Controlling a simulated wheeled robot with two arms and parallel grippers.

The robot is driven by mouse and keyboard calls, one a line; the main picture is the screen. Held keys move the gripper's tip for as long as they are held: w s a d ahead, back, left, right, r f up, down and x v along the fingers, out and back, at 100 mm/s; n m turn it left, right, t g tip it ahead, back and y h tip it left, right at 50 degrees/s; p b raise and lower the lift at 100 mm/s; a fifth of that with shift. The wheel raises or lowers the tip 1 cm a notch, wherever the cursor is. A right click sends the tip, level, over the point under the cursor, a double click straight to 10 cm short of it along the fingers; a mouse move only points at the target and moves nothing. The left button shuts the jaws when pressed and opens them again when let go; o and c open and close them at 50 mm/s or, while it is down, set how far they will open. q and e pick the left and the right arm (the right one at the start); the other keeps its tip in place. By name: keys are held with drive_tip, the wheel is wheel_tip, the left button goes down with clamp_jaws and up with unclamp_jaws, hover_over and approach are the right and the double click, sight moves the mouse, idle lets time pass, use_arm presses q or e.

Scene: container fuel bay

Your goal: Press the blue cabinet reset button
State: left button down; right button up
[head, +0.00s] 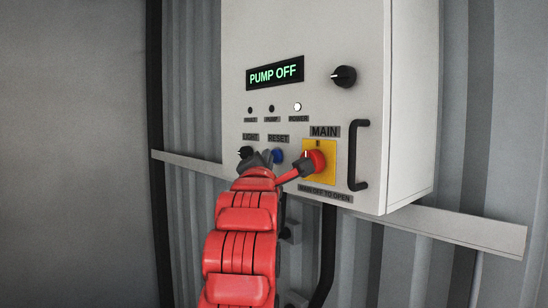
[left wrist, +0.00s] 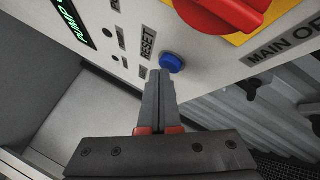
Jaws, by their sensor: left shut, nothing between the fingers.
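The blue reset button (head: 278,156) sits under the RESET label on the light grey cabinet (head: 300,25). It also shows in the left wrist view (left wrist: 172,62), round and uncovered. My left gripper (head: 265,157) is shut and empty, with its tips just left of the button in the head view. In the left wrist view the closed fingertips (left wrist: 160,76) end right beside the button's lower left edge. I cannot tell whether they touch it. My right gripper is not in view.
The red MAIN switch (head: 318,160) on its yellow plate (head: 327,177) is close right of the button. A black LIGHT knob (head: 244,152) is on its left. A black handle (head: 358,155) stands out farther right. The display (head: 275,73) reads PUMP OFF; the POWER lamp (head: 297,107) is lit white.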

use_arm(q)
drive_tip(key=shift+s+a, duration=0.3)
drive_tip(key=shift+a, duration=0.1)
drive_tip(key=shift+a, duration=0.1)
drive_tip(key=s+a+b, duration=0.1)
drive_tip(key=a, duration=0.1)
drive_tip(key=s+a, duration=0.2)
drive_tip(key=shift+b, duration=0.4)
idle(0.4)
drive_tip(key=s+a, duration=0.4)
drive_tip(key=a, duration=0.1)
drive_tip(key=shift+a, duration=0.3)
drive_tip(key=shift+f, duration=0.1)
